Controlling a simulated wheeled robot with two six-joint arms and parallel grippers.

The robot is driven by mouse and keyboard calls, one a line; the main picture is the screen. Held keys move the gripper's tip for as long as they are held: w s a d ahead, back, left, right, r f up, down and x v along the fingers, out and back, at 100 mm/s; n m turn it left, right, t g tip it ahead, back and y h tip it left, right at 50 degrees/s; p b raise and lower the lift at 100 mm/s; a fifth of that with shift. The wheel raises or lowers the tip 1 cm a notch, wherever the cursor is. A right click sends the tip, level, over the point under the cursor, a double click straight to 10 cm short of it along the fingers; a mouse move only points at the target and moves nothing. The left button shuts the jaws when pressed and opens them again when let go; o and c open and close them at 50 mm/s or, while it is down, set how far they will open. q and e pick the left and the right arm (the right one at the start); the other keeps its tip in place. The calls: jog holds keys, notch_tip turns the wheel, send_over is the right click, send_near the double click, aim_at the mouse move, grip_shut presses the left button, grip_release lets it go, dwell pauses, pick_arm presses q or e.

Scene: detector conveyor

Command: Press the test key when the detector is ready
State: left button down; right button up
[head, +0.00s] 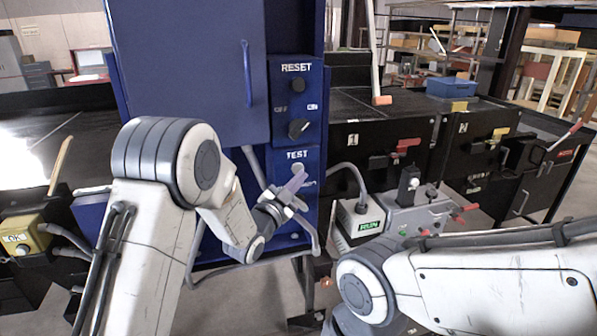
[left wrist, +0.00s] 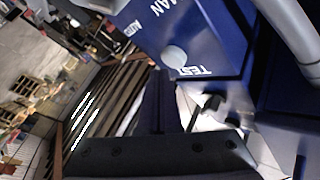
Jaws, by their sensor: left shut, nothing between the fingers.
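The blue detector cabinet (head: 190,70) stands in the middle of the head view. Its TEST key (head: 298,168) is a pale round button below the TEST label. The key also shows in the left wrist view (left wrist: 174,56), beside the upside-down TEST label. My left gripper (head: 296,188) is shut and empty, just below and in front of the key in the head view. In the left wrist view its dark fingers (left wrist: 158,95) point toward the blue panel, apart from the key as far as I can tell. My right arm comes in from the right; its gripper is not visible.
Above the key are a dark RESET button (head: 297,85) and a selector knob (head: 299,128). A white box with a green RUN sign (head: 368,226) stands right of the cabinet. A yellow box marked OK (head: 20,238) stands at the left. Grey hoses run nearby.

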pick_arm(q)
jog(key=shift+w+a, duration=0.1)
jog(key=shift+w, duration=0.2)
jog(key=shift+w+a+b, duration=0.15)
jog(key=shift+w+b, duration=0.3)
dwell(0.7)
jog(key=shift+s, duration=0.1)
jog(key=shift+s+d+b, duration=0.25)
jog(key=shift+s+b, duration=0.3)
jog(key=shift+s, duration=0.2)
jog(key=s, duration=0.1)
jog(key=s+d+b, duration=0.1)
jog(key=s, duration=0.1)
jog(key=s+b, duration=0.1)
jog(key=shift+s+d, duration=0.3)
jog(key=shift+s, duration=0.1)
dwell(0.6)
